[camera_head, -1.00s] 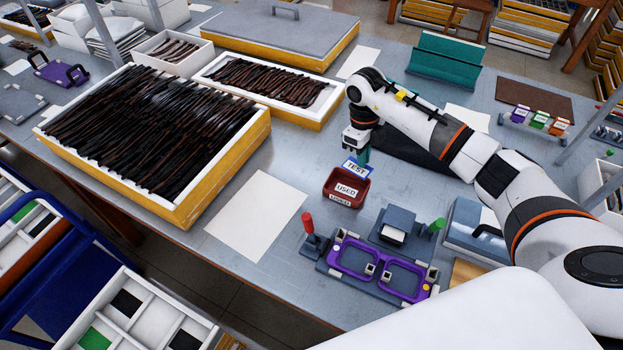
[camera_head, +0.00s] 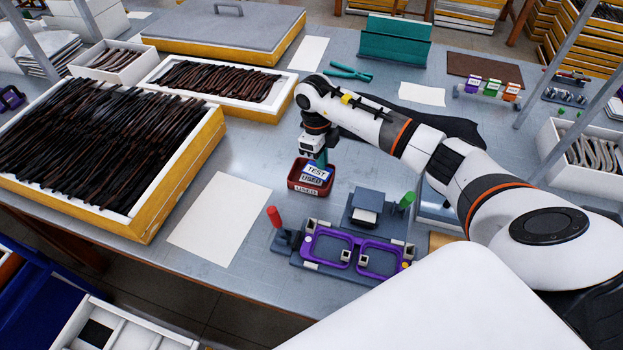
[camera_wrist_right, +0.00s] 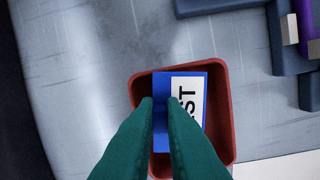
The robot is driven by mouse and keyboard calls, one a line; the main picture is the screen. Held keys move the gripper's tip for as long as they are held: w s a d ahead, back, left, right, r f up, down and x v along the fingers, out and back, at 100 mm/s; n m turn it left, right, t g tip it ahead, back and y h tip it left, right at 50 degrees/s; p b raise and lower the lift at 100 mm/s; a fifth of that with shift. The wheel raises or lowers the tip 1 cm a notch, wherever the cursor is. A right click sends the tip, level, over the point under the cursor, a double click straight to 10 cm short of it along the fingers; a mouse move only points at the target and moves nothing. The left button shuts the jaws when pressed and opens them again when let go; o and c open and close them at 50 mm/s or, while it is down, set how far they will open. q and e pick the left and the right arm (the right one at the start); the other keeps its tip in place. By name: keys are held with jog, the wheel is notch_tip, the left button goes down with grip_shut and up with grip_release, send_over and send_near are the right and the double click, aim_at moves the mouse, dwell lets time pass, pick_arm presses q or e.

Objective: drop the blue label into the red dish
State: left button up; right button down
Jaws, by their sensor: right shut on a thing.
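The blue label (camera_head: 317,170), with a white face reading "TEST", is held over the red dish (camera_head: 311,190) on the grey table. My right gripper (camera_head: 319,158) is shut on the label. In the right wrist view the green fingertips (camera_wrist_right: 160,104) pinch the label (camera_wrist_right: 190,92), and the red dish (camera_wrist_right: 223,145) lies around and below it. The dish bears a white "USED" label on its front, and another "USED" marking shows inside. Whether the label touches the dish cannot be told. My left gripper is not in view.
A purple eyeglass frame (camera_head: 332,248) sits in a fixture in front of the dish, with a red-handled tool (camera_head: 274,217) to its left. A white sheet (camera_head: 220,220) lies left of the dish. A box of dark temples (camera_head: 180,200) stands farther left.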

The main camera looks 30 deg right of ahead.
jog(key=c, duration=1.4)
grip_release()
jog(key=shift+c, duration=0.2)
jog(key=shift+r, duration=0.15)
notch_tip(320, 180, up, 12)
jog(key=w+b, duration=0.1)
jog(key=shift+a, duration=0.4)
jog(key=shift+w, duration=0.15)
